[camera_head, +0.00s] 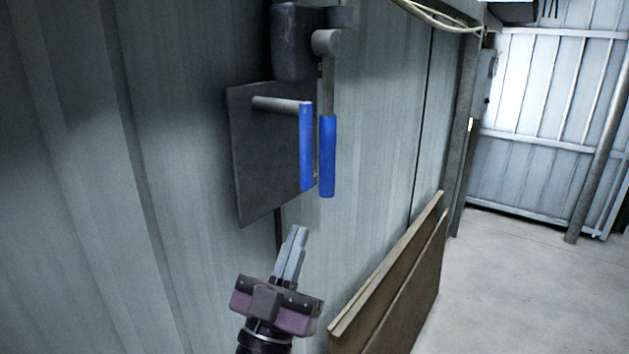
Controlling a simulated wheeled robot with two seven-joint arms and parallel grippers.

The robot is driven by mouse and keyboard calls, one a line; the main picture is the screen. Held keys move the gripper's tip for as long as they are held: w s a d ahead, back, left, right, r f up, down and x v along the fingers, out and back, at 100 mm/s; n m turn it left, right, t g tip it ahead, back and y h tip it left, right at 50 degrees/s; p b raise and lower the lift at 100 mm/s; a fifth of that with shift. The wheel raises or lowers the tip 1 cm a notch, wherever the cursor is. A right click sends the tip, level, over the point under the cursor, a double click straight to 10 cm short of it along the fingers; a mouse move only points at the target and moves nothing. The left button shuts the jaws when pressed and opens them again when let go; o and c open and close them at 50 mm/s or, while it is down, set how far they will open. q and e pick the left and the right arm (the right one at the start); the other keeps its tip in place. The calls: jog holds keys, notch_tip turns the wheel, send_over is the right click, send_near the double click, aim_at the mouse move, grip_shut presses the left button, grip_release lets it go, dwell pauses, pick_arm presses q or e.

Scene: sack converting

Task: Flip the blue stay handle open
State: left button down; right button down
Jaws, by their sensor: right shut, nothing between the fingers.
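Two blue grips hang side by side on the corrugated metal wall. The left blue grip (306,147) is upright and joins a grey bar that sticks out from a dark square plate (265,160). The right blue grip (327,157) is on a grey lever that hangs straight down from a round pivot (326,42) beside a dark housing (298,42). I cannot tell for certain which one is the stay handle. My right gripper (296,238) is shut and empty, pointing up below both grips and apart from them. My left gripper is out of view.
Brown boards (390,275) lean against the wall at the lower right, close to my right gripper. Cables (440,22) hang at the top. The concrete floor (510,270) on the right is clear, with a metal gate (550,120) behind it.

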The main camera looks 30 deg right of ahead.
aim_at(324, 158)
jog(key=p+x, duration=0.5)
jog(key=x, duration=0.5)
jog(key=shift+d, duration=0.1)
jog(key=shift+w+d+f+b, duration=0.1)
jog(key=shift+d+f+b, duration=0.1)
jog(key=shift+b, duration=0.25)
jog(key=shift+r+t, duration=0.15)
jog(key=shift+t, duration=0.35)
